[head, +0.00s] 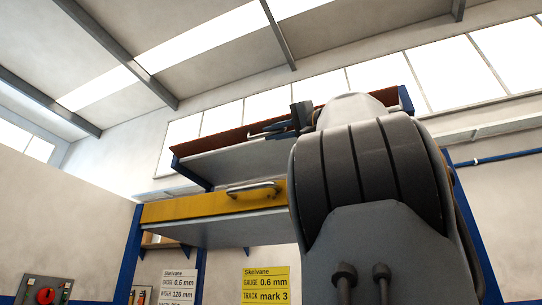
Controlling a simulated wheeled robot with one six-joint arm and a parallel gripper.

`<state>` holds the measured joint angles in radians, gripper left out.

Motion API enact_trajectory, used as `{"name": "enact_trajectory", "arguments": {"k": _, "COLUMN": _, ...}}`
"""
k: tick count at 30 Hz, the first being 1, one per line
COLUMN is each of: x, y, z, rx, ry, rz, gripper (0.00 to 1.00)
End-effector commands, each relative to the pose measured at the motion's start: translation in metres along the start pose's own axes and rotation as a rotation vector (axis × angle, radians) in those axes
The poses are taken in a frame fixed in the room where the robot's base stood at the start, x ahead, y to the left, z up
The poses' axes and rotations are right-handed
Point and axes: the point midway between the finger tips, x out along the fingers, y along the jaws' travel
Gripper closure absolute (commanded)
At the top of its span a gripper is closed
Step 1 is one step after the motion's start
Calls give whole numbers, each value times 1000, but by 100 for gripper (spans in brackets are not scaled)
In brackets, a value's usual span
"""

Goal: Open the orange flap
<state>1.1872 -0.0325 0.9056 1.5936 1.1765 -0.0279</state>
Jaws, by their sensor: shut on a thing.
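The orange flap (215,144) shows as a long rust-orange front at the upper level of a blue-framed unit, seen from below. A pale grey surface (235,162) lies beneath it. My gripper (268,131) is at the front of this flap, near its middle, with its dark fingers pointing left. It is shut on a thin grey bar that looks like the flap's handle (254,137); the fingers partly hide it. My arm covers the right part of the flap and unit. I cannot tell how far the flap is open.
A yellow front (210,206) with a metal handle (252,189) sits below. Blue posts (130,255) stand at the sides. White (179,284) and yellow (265,285) signs hang underneath. A control box with a red button (46,295) is at lower left.

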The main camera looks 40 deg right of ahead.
Motion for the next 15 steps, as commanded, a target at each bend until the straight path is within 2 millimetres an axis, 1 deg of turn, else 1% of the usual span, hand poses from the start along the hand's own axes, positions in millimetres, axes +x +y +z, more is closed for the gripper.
{"name": "enact_trajectory", "arguments": {"k": 1, "x": 0, "y": 6, "z": 0, "rx": -14, "ry": 2, "rz": -5, "gripper": 100}}
{"name": "enact_trajectory", "arguments": {"k": 6, "x": 0, "y": 6, "z": 0, "rx": -55, "ry": 3, "rz": -23, "gripper": 100}}
{"name": "enact_trajectory", "arguments": {"k": 15, "x": 0, "y": 6, "z": -1, "rx": -74, "ry": 3, "rz": -31, "gripper": 100}}
